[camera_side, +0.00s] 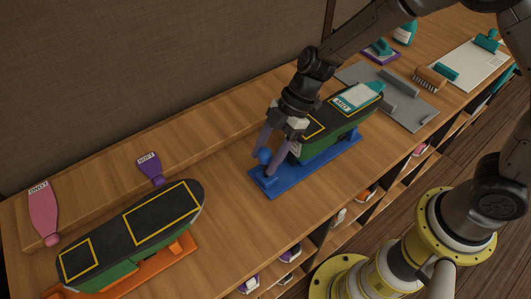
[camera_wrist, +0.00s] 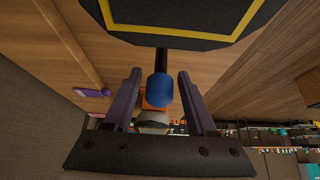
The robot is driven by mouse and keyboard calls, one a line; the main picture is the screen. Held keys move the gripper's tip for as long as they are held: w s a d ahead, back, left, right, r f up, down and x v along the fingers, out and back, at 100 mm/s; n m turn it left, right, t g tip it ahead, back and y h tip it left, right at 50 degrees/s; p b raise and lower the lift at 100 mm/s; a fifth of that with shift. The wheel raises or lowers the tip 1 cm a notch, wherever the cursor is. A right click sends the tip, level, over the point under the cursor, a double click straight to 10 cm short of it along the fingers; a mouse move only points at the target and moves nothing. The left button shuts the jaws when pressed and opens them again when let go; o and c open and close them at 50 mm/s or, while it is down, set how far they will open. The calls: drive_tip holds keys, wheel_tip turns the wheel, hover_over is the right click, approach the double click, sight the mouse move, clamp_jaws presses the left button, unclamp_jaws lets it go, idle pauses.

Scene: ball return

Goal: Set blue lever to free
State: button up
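The blue lever has a rounded blue knob (camera_side: 264,157) at the left end of a blue base (camera_side: 262,184). In the wrist view the knob (camera_wrist: 160,88) sits on a dark stem, between my two purple fingers. My gripper (camera_side: 270,152) points down at that end of the base. Its fingers are apart, and in the wrist view (camera_wrist: 160,76) gaps show on both sides of the knob. A black and green shoe-like piece (camera_side: 345,118) with yellow outlines rests on the blue base. No marking for the lever's setting is readable.
A second black and green piece (camera_side: 125,235) rests on an orange base (camera_side: 180,253) at left. A pink tool (camera_side: 43,212) and a purple tool (camera_side: 150,168) lie behind it. A grey plate (camera_side: 412,112) and a brush (camera_side: 430,77) are at right. Shelves are below the bench front.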

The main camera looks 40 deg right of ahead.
drive_tip(key=shift+o, duration=0.4)
drive_tip(key=shift+a+r, duration=0.1)
drive_tip(key=shift+r, duration=0.2)
drive_tip(key=v, duration=1.3)
drive_tip(key=shift+d, duration=0.25)
drive_tip(key=shift+r, duration=0.15)
